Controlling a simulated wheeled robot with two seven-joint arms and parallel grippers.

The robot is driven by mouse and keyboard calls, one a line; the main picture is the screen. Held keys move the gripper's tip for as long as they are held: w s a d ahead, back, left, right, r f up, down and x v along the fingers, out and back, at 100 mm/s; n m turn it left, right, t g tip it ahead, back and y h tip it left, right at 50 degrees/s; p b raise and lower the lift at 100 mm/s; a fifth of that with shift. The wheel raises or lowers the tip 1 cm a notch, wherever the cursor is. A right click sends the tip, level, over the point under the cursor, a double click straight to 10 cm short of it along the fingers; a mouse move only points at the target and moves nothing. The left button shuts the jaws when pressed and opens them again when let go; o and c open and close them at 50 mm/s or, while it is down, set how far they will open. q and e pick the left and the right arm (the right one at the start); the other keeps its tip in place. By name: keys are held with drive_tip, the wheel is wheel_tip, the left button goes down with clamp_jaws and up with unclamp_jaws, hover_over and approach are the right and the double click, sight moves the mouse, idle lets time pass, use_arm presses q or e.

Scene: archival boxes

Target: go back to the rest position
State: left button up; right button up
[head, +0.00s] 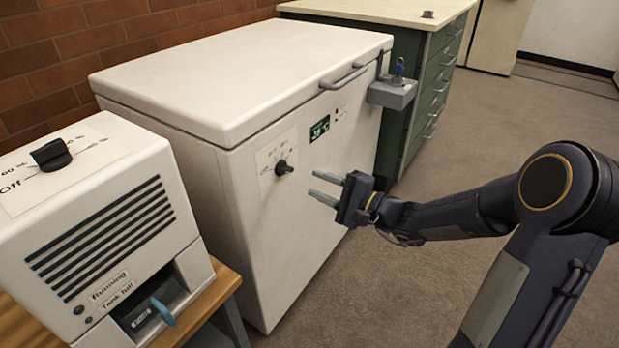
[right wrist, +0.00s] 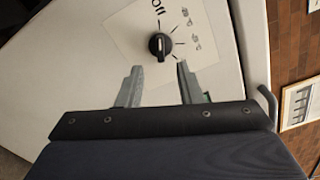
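My right gripper (head: 325,190) is in front of the white chest freezer (head: 250,75), with its fingers pointing at the front panel. The two fingers stand apart with nothing between them. In the right wrist view, the black knob (right wrist: 160,45) on its white label lies beyond the open fingertips (right wrist: 158,75). In the head view, the knob (head: 281,167) is to the left of the fingertips, and a gap seems to lie between them. The freezer lid is down. My left gripper is not in view.
A white dehumidifier-like unit (head: 100,230) with a black dial stands on a wooden bench (head: 207,300) at the left. A grey box with a blue key (head: 393,92) is on the freezer's right edge. Green drawers (head: 432,80) stand behind. Carpet (head: 390,290) is open below my right arm.

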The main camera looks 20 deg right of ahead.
drive_tip(key=shift+s+d, duration=0.1)
drive_tip(key=shift+s, duration=0.05)
idle(0.3)
drive_tip(key=s+a+r+n+g, duration=0.1)
drive_tip(key=s+a+n+g, duration=0.35)
drive_tip(key=s, duration=0.45)
drive_tip(key=s+a+r+n+g, duration=0.2)
drive_tip(key=s+a+n+g, duration=0.25)
drive_tip(key=s, duration=0.35)
drive_tip(key=s+d+f+n+h, duration=0.2)
drive_tip(key=s+d+f+h, duration=0.1)
drive_tip(key=s, duration=0.3)
drive_tip(key=s+d+f+n+h, duration=0.2)
drive_tip(key=s+d+f+h, duration=0.15)
drive_tip(key=s, duration=0.25)
wheel_tip(320, 180, up, 35)
drive_tip(key=d+p, duration=0.1)
drive_tip(key=p, duration=3.3)
drive_tip(key=shift+f+h, duration=0.2)
drive_tip(key=shift+h, duration=0.15)
drive_tip(key=shift+d, duration=0.1)
